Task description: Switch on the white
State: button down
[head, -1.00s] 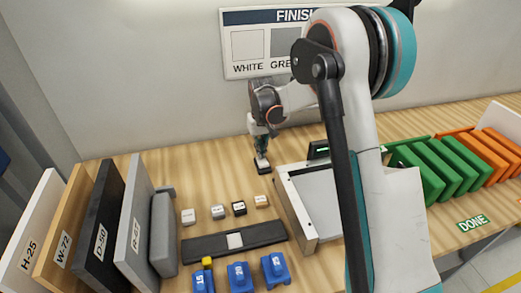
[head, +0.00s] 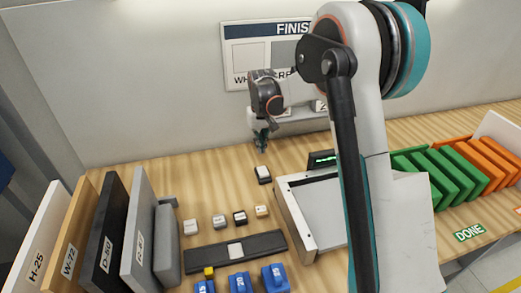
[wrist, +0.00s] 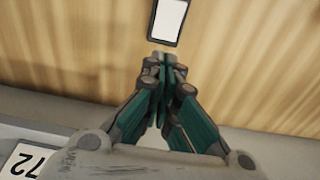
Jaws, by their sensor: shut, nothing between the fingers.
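A small dark-framed block with a white top (head: 263,174) lies on the wooden table, left of the pale tray-like machine. It shows in the wrist view as a white face in a dark frame (wrist: 168,22), at the top edge and partly cut off. I cannot tell its switch state. My gripper (head: 262,148) is above and behind this block, apart from it. In the wrist view my gripper (wrist: 165,62) has its fingertips together with nothing between them, just below the white face in the picture.
Several small blocks (head: 221,222) stand in a row behind a dark bar (head: 235,246). Blue numbered blocks (head: 240,283) are in front. Upright boards (head: 95,230) fill the left. The machine (head: 300,215) stands right of centre. Green panels (head: 425,175) are at the right.

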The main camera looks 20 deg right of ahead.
notch_tip(320, 180, up, 9)
jog(key=w+p, duration=0.1)
jog(key=shift+f, duration=0.15)
jog(key=s+r+t+b, duration=0.1)
jog(key=s+r+t, duration=0.1)
jog(key=s+r, duration=0.5)
jog(key=s+r+t+b, duration=0.1)
jog(key=s+r, duration=0.1)
jog(key=s, duration=0.9)
jog(key=s+f+t+b, duration=0.1)
jog(key=s+f, duration=0.2)
jog(key=s, duration=0.6)
jog(key=s+f+t+b, duration=0.2)
jog(key=s+f, duration=0.1)
jog(key=s, duration=0.6)
jog(key=shift+s+f+t, duration=0.3)
jog(key=shift+s, duration=0.05)
